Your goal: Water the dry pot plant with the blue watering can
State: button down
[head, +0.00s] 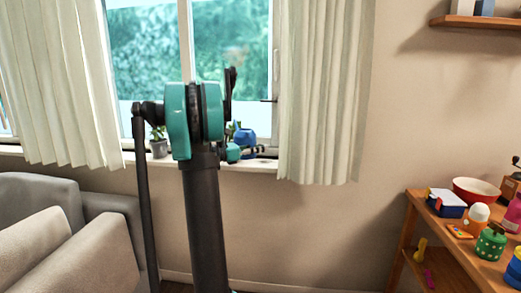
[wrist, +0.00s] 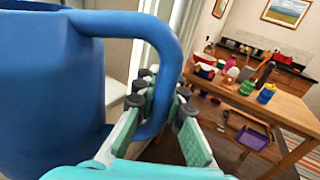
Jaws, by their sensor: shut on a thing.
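The blue watering can (wrist: 50,95) fills the left of the wrist view, with its large looped handle (wrist: 172,55) facing me. My gripper (wrist: 164,103) has its two fingers on either side of the lower handle and is shut on it. In the head view the can (head: 245,137) is small, at the window just above sill height, partly behind my arm. I cannot tell whether it touches the sill. A potted plant (head: 158,146) in a grey pot stands on the sill to the left of my arm. Green leaves (head: 230,130) show beside the can, their pot hidden. I cannot tell which plant is dry.
The windowsill (head: 262,163) runs behind my arm, with curtains (head: 322,95) on both sides. A grey sofa (head: 70,240) stands at the left. A wooden table (head: 412,200) with a red bowl (head: 476,190) and several small items stands at the right. The floor between is mostly hidden.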

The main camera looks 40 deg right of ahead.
jog(key=shift+s+a+r+n, duration=0.1)
jog(key=shift+s+r+n, duration=0.1)
jog(key=shift+r+n, duration=0.65)
jog(key=shift+s+a+r+n, duration=0.1)
jog(key=shift+s+r+n, duration=0.1)
jog(key=shift+r+n, duration=0.65)
jog(key=shift+f+n, duration=0.1)
jog(key=shift+n, duration=0.2)
jog(key=shift+w+a+r+n, duration=0.15)
jog(key=shift+r, duration=0.3)
jog(key=shift+w+a+r+n, duration=0.1)
jog(key=shift+r+n, duration=0.05)
jog(key=shift+r, duration=0.4)
jog(key=shift+w+r+n, duration=0.15)
jog(key=shift+r+n, duration=0.25)
jog(key=shift+r, duration=0.45)
dwell(1.2)
